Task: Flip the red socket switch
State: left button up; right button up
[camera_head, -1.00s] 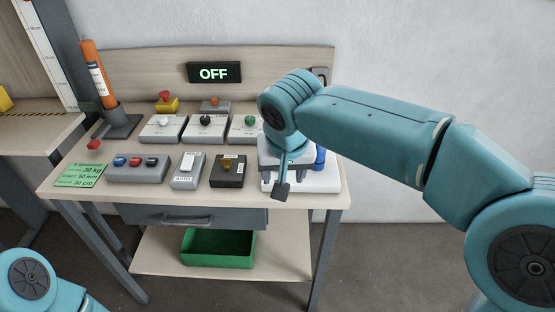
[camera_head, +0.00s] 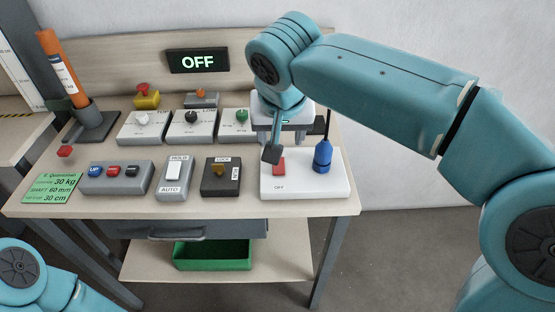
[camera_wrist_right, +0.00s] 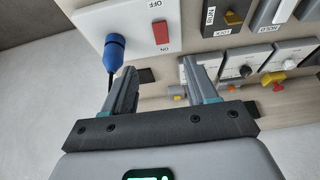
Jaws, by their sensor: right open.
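The red switch (camera_head: 279,166) sits on a white socket box (camera_head: 330,185) at the right end of the bench. In the right wrist view the red switch (camera_wrist_right: 160,32) lies between the words OFF and ON. A blue plug (camera_head: 322,157) with a dark cable stands in the same box, to the right of the switch. My right gripper (camera_head: 272,153) is just behind and above the switch, partly covering its upper edge. In the right wrist view its two fingers (camera_wrist_right: 160,78) are apart with nothing between them. My left gripper is outside the views; only part of my left arm shows.
The bench (camera_head: 120,208) holds a black key box (camera_head: 221,188), a HOLD/AUTO rocker box (camera_head: 174,190), a button box (camera_head: 116,179) and a back row of knob boxes. A display (camera_head: 198,61) reads OFF. A green bin (camera_head: 212,262) stands on the lower shelf.

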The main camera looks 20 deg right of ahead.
aim_at(279, 167)
jog(key=b+x, duration=0.1)
jog(key=x, duration=1.2)
jog(key=shift+w+f, duration=0.15)
jog(key=shift+f, duration=0.15)
jog(key=shift+w+f, duration=0.15)
jog(key=shift+f, duration=0.2)
jog(key=shift+d+f, duration=0.1)
jog(key=shift+f, duration=0.25)
jog(key=shift+w, duration=0.15)
